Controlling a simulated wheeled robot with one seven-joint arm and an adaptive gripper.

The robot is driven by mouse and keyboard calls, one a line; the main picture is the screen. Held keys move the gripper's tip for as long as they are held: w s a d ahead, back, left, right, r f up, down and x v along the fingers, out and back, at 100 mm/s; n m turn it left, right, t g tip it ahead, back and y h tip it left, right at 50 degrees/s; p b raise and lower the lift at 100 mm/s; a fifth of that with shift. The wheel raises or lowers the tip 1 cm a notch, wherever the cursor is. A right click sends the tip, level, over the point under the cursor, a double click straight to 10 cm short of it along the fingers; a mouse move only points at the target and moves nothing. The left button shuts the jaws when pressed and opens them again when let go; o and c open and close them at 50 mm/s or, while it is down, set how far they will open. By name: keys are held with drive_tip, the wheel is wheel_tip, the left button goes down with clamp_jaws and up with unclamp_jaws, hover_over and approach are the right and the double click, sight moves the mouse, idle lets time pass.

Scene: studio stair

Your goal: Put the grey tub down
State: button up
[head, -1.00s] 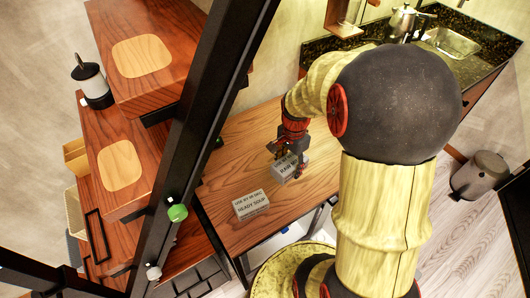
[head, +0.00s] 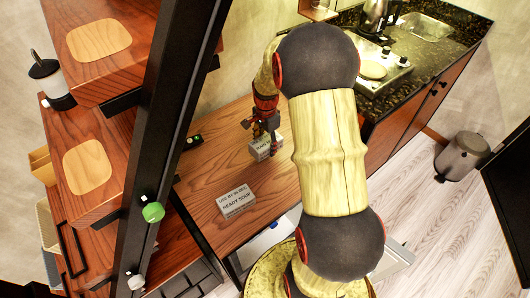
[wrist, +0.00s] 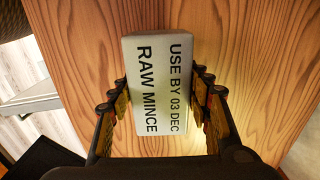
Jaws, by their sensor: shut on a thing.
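A grey tub (head: 262,149) labelled "RAW MINCE, USE BY 03 DEC" is at the wooden table (head: 215,165). My gripper (head: 268,133) is shut on it. In the wrist view, the tub (wrist: 155,85) lies between the two fingers with its label facing the camera, and wood grain shows behind it. I cannot tell whether its underside touches the table. A second grey tub (head: 236,201), labelled "READY SOUP", rests on the table nearer the front, apart from the held one. My arm hides the table's right part.
A black post (head: 165,130) with a green knob (head: 153,212) crosses in front of the wooden steps (head: 95,130) at left. A small dark object (head: 193,141) lies at the table's back left. A dark counter (head: 440,62) and a bin (head: 461,156) stand right.

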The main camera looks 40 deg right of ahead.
drive_tip(key=shift+w+d+f, duration=0.4)
drive_tip(key=shift+w+f, duration=0.15)
drive_tip(key=shift+f, duration=0.2)
drive_tip(key=shift+w+d+f+b, duration=0.15)
drive_tip(key=shift+f+b, duration=0.3)
drive_tip(key=shift+f, duration=0.45)
drive_tip(key=shift+w+a+f+b, duration=0.1)
drive_tip(key=shift+f+b, duration=0.3)
drive_tip(key=shift+f, duration=0.5)
drive_tip(key=shift+f, duration=0.15)
drive_tip(key=o, duration=1.4)
